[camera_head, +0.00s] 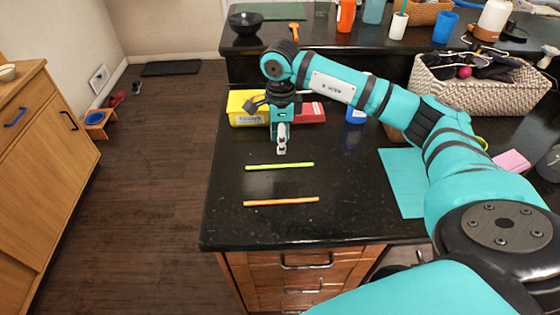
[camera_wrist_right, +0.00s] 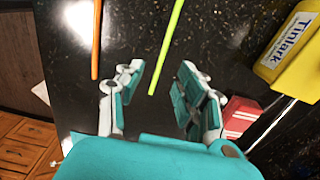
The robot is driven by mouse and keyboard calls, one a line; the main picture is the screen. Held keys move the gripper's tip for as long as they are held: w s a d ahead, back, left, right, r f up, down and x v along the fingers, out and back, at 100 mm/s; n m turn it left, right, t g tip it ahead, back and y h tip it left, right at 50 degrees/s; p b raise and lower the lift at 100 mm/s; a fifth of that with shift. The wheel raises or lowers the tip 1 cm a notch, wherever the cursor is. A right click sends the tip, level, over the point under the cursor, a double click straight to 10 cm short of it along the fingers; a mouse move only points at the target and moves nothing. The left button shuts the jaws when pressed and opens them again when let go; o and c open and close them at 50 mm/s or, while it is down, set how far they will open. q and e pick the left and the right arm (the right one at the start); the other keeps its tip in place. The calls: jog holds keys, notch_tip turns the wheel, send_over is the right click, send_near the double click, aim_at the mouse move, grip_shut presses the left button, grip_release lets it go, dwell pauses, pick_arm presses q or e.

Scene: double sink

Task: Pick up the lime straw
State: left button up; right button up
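The lime straw (camera_head: 280,166) lies flat on the black countertop, running left to right. In the right wrist view the lime straw (camera_wrist_right: 166,48) shows ahead of the fingers, its near end in line with the space between them. My right gripper (camera_head: 281,152) is above the counter, just behind the straw in the head view. My left gripper is not in view.
A yellow box (camera_head: 246,108) and a red box (camera_head: 311,112) stand behind my right gripper. A teal mat (camera_head: 402,180) and woven basket (camera_head: 478,88) are to the right. The counter (camera_head: 235,222) is clear around the straws; its left edge is near.

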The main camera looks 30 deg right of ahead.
aim_at(280, 165)
jog(key=f, duration=0.3)
jog(key=shift+w+f+p, duration=0.35)
jog(key=shift+f+p, duration=0.05)
jog(key=shift+s+f+p, duration=0.2)
jog(key=shift+f+p, duration=0.15)
jog(key=shift+p, duration=0.05)
jog(key=f+p, duration=0.1)
jog(key=f, duration=0.2)
jog(key=shift+w+d+f+p, duration=0.1)
jog(key=shift+w+f+p, duration=0.1)
jog(key=shift+f+p, duration=0.2)
jog(key=shift+f, duration=0.45)
jog(key=shift+c, duration=0.2)
jog(key=c, duration=0.7)
